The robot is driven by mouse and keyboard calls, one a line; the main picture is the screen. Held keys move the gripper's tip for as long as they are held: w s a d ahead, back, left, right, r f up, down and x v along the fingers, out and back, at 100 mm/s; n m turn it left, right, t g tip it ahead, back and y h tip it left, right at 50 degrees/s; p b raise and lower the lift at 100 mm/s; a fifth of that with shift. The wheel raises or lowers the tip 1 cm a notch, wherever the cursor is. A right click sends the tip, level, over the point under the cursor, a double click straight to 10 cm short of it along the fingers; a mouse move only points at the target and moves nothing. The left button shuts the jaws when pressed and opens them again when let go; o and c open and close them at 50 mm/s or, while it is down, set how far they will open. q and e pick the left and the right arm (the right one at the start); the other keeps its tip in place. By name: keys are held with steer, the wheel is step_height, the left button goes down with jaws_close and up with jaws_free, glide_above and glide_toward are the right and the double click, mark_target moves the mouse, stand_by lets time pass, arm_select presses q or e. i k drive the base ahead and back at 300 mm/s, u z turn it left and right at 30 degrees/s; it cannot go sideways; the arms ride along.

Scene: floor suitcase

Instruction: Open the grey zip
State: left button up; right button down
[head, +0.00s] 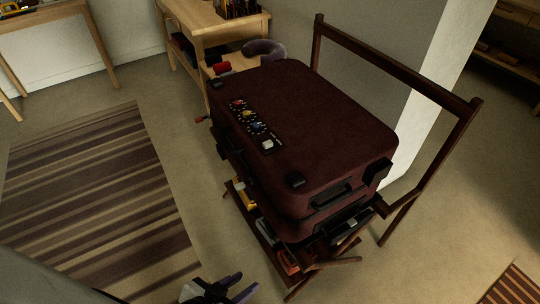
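A dark maroon suitcase (300,130) lies flat on a dark wooden folding rack (262,232). Its lid is down, with black corner pieces and a black handle (332,194) on its near side. I cannot make out a grey zip clearly; the seam along the suitcase's side is dark. My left gripper (246,283) is at the bottom edge of the head view, below and left of the suitcase, apart from it. Its two fingers look spread with nothing between them. My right gripper is not in view.
The rack's tall rail (395,68) rises behind and right of the suitcase. Several small items sit on the rack's lower shelf. A wooden table (207,22) stands behind, with a grey neck pillow (265,48) nearby. A striped rug (95,190) covers open floor at left.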

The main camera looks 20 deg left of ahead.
mark_target(241, 184)
steer(key=z, duration=1.5)
steer(key=k, duration=0.8)
steer(key=u, duration=0.9)
steer(key=i, duration=0.55)
steer(key=u, duration=0.05)
